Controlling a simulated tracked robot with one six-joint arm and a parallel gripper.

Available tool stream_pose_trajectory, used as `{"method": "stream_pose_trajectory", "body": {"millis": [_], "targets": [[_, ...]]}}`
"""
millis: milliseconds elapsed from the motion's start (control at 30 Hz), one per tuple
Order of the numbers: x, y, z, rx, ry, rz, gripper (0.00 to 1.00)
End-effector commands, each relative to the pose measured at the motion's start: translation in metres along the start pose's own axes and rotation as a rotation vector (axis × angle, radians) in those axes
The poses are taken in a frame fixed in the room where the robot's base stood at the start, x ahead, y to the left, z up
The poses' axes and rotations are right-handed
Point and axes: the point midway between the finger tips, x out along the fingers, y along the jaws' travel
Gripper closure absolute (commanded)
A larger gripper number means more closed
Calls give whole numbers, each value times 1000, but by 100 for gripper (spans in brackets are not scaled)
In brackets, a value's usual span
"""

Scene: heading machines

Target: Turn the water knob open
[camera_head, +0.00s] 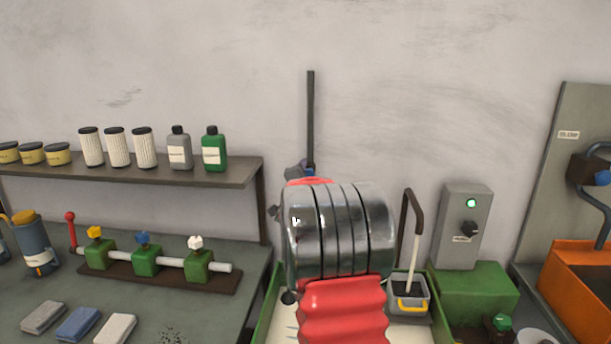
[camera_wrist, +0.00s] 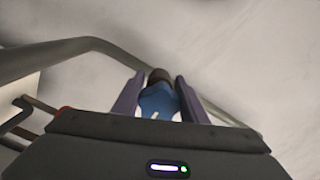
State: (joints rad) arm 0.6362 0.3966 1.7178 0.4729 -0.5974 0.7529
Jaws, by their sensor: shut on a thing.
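In the wrist view, a blue knob (camera_wrist: 158,103) with a small white mark and a dark far end sits between the two fingers of my gripper (camera_wrist: 160,79). The fingers are shut on its sides. A curved grey pipe (camera_wrist: 75,46) runs behind it. A small dark bluish part (camera_head: 295,172) shows at the arm's upper left, at the foot of a dark upright pole (camera_head: 310,120). I cannot tell whether it is the knob.
A shelf (camera_head: 225,172) with bottles and filters is at left, above a bench with several valves with coloured knobs (camera_head: 145,260). At right are a grey switch box (camera_head: 465,222) with a green light, a small bucket (camera_head: 408,290) and an orange tank (camera_head: 570,265). The wall above is bare.

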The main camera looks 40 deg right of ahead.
Motion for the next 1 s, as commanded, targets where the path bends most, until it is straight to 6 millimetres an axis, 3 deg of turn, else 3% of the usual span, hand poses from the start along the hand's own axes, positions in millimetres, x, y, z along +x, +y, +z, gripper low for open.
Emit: {"method": "stream_pose_trajectory", "body": {"millis": [633, 667, 900, 1000], "targets": [[1, 3, -4, 71, 6, 5, 84], [1, 3, -4, 71, 6, 5, 59], [0, 2, -2, 69, 3, 3, 42], [0, 1, -2, 68, 2, 3, 42]]}}
